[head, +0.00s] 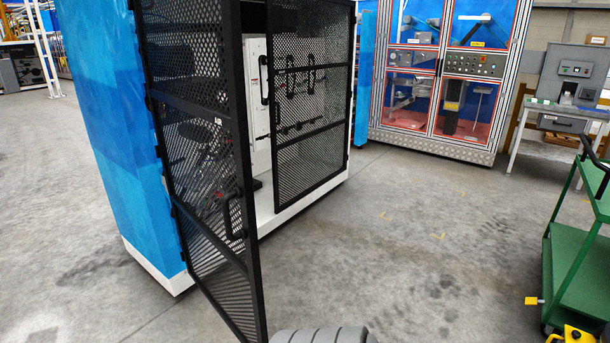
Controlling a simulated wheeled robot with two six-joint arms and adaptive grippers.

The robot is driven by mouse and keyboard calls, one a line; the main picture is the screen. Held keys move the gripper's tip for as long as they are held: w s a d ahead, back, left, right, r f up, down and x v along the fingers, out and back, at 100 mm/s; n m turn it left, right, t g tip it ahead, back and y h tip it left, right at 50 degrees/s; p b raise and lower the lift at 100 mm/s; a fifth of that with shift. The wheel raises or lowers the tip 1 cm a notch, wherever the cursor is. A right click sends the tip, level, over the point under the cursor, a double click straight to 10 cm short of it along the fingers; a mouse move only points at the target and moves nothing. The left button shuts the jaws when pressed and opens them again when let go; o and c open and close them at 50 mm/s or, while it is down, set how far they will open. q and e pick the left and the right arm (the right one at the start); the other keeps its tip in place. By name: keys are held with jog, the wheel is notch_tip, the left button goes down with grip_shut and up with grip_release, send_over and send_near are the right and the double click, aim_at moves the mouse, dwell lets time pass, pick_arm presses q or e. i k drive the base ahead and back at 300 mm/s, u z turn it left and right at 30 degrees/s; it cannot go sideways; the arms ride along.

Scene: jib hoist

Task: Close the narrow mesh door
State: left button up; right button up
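A black mesh door (190,140) stands swung open on the left side of a blue and white cabinet (110,130) in the head view. It is hinged along the cabinet's left front edge, and its free edge juts out towards me. A black bar handle (233,216) sits near that free edge. A second black mesh door (312,110) hangs at the right of the cabinet front, with its own handle (265,80). An open gap between the two doors shows the white interior. I cannot tell for sure which door is the narrow one. Neither of my grippers is in view.
A green cart (575,265) stands at the right, with a yellow object (570,335) at its foot. A red-framed glazed cabinet (440,80) and a small table (560,115) stand at the back. The grey floor (400,240) between is clear.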

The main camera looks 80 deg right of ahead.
aim_at(236, 123)
jog(key=z, duration=1.95)
jog(key=i, duration=1.65)
jog(key=z, duration=1.85)
jog(key=k, duration=0.65)
jog(key=u, duration=0.65)
jog(key=i, duration=0.45)
jog(key=z, duration=0.05)
